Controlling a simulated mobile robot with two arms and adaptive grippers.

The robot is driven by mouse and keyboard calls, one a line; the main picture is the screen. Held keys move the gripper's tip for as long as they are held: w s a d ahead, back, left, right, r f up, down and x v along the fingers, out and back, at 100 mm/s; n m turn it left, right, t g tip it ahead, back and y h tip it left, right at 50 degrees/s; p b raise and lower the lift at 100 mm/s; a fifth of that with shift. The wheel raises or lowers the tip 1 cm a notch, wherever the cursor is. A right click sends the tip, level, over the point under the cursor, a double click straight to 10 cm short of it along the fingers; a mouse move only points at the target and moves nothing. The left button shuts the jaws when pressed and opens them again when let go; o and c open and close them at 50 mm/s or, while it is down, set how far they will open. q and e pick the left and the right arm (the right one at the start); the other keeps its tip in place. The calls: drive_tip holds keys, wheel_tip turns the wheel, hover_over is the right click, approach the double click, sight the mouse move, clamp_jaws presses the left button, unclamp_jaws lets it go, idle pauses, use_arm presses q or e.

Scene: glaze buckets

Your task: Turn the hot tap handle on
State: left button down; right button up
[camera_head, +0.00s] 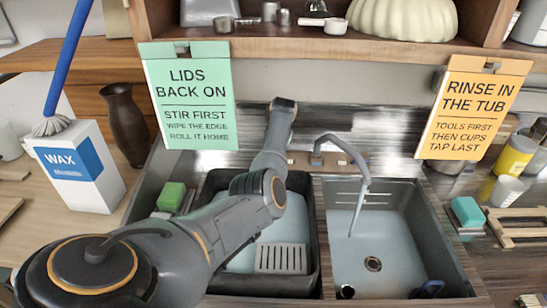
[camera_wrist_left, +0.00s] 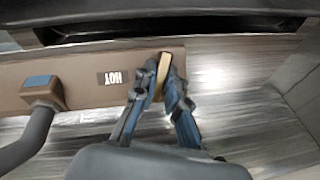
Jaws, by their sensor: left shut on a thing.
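The tap panel (camera_wrist_left: 85,75) carries an upside-down HOT label (camera_wrist_left: 113,78) in the left wrist view. The small tan hot tap handle (camera_wrist_left: 164,63) stands beside that label. My left gripper (camera_wrist_left: 162,76) is shut on this handle, one dark finger on each side. The tap spout (camera_wrist_left: 36,132) rises from a block with a blue patch, left of the label. In the head view the spout (camera_head: 352,152) arches over the right basin, with a thin pale line below its end. My left arm hides the handle there. My right gripper is out of view.
The right basin (camera_head: 410,215) has a round drain. A dark tub (camera_head: 312,250) with a grey grate lies under my left arm. Two signs (camera_head: 190,95) and (camera_head: 472,105) hang from the shelf (camera_head: 270,48) above. A wax box (camera_head: 75,165) stands at left.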

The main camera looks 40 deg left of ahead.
use_arm(q)
drive_tip(key=c, duration=1.4)
unclamp_jaws()
drive_tip(key=v, duration=1.2)
